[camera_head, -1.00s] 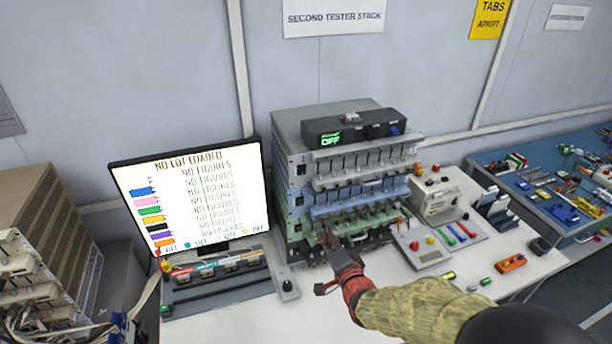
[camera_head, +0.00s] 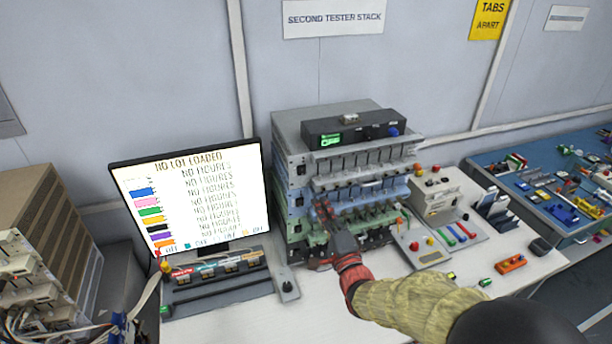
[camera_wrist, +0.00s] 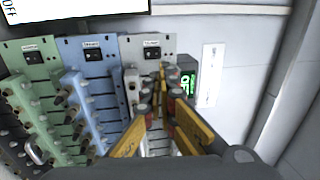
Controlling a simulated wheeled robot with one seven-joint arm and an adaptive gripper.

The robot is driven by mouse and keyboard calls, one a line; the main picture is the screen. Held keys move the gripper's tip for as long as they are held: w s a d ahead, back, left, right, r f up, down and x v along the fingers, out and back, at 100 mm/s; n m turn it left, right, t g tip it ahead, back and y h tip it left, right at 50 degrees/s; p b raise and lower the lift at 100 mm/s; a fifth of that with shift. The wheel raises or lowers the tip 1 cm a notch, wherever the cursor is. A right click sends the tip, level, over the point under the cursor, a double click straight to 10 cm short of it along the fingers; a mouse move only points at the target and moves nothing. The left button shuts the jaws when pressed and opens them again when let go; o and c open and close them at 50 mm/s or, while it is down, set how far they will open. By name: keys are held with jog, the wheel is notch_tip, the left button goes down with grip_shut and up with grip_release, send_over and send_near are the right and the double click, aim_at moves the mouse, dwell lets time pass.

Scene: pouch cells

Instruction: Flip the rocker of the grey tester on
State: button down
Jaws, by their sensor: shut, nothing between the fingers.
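The grey tester (camera_head: 345,163) is the top unit of the stack, above the blue one (camera_head: 322,197) and the green one (camera_head: 315,232). Its small black rocker (camera_head: 300,169) is on the left of its front face; the rocker also shows in the wrist view (camera_wrist: 152,57), too small to tell its position. My gripper (camera_head: 321,206) is shut and empty in front of the stack, lower and to the right of that rocker in the head view. In the wrist view my gripper's fingertips (camera_wrist: 161,82) overlap the grey tester's face, apparently short of it.
A black box (camera_head: 352,129) on the stack has a green display reading OFF. A monitor (camera_head: 192,195) showing NO LOT LOADED stands left. A button panel (camera_head: 430,250) and beige box (camera_head: 436,196) stand right. Clip rows jut out from the testers' fronts.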

aim_at(302, 168)
jog(key=x, duration=1.2)
jog(key=shift+w+a, duration=0.15)
jog(key=shift+w, duration=0.25)
jog(key=shift+r, duration=0.1)
jog(key=shift+w+a+r+g+p, duration=0.1)
jog(key=shift+w+r+g+p, duration=0.35)
jog(key=shift+p, duration=0.45)
jog(key=shift+s+f+b, duration=0.1)
jog(key=shift+f+b, duration=0.2)
jog(key=shift+f, duration=0.15)
